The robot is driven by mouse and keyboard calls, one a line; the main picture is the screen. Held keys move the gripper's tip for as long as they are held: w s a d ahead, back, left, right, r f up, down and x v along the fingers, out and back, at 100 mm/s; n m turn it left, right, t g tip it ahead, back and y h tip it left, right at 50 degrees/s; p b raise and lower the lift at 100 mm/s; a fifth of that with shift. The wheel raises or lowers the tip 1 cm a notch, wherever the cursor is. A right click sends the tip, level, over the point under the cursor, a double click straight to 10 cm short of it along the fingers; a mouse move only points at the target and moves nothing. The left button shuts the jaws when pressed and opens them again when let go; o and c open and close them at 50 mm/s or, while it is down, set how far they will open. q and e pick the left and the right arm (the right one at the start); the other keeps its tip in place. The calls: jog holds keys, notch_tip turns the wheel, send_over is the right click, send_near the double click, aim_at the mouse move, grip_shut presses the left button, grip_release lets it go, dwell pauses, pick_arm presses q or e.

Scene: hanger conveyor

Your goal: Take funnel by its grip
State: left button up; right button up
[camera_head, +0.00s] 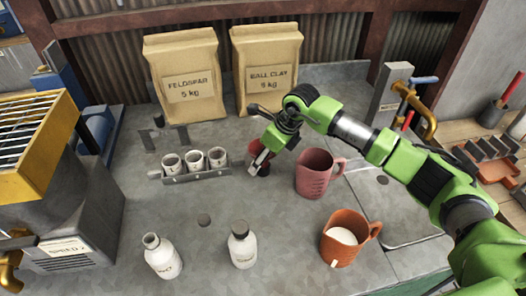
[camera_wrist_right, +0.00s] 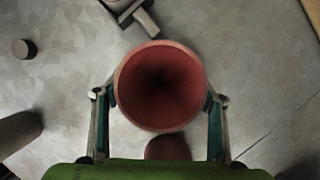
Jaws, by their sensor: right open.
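The funnel is a dull red cone. In the right wrist view the funnel (camera_wrist_right: 160,84) shows its round, dark mouth facing the camera, and a rounded red tab (camera_wrist_right: 167,148), which looks like its grip, sticks out toward my palm. In the head view the funnel (camera_head: 253,147) is mostly hidden behind my right gripper (camera_head: 260,161), right of the cup rack. In the wrist view my right gripper (camera_wrist_right: 160,100) is open, one finger on each side of the funnel's mouth. I cannot tell if the fingers touch it. My left gripper is not in view.
A rack (camera_head: 197,176) with white cups stands left of the funnel. A pink jug (camera_head: 314,176) is close on the right, an orange jug (camera_head: 345,247) nearer the front. Two white bottles (camera_head: 161,257) (camera_head: 242,247) stand in front, paper sacks (camera_head: 184,75) (camera_head: 267,65) behind.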

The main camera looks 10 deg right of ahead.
jog(key=shift+c, duration=0.7)
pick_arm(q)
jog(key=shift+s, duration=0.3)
pick_arm(e)
jog(key=c, duration=0.9)
jog(key=shift+c, duration=0.5)
jog(key=shift+r, duration=0.5)
notch_tip(320, 180, up, 2)
jog(key=shift+r+b, duration=0.15)
jog(key=shift+b, duration=0.25)
jog(key=s+r+b, duration=0.1)
jog(key=s+r, duration=0.3)
jog(key=shift+r+b, duration=0.3)
jog(key=shift+b, duration=0.1)
pick_arm(q)
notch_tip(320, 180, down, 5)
jog(key=b, duration=0.2)
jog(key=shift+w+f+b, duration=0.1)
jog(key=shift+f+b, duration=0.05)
jog(key=shift+b, duration=0.2)
pick_arm(e)
jog(key=s+r, duration=0.1)
jog(key=s, duration=0.2)
jog(key=s+r, duration=0.2)
jog(key=s, duration=0.1)
jog(key=s+r, duration=0.2)
jog(key=s, duration=0.2)
jog(key=shift+a+r, duration=0.1)
jog(key=shift+a, duration=0.2)
jog(key=shift+c, duration=0.2)
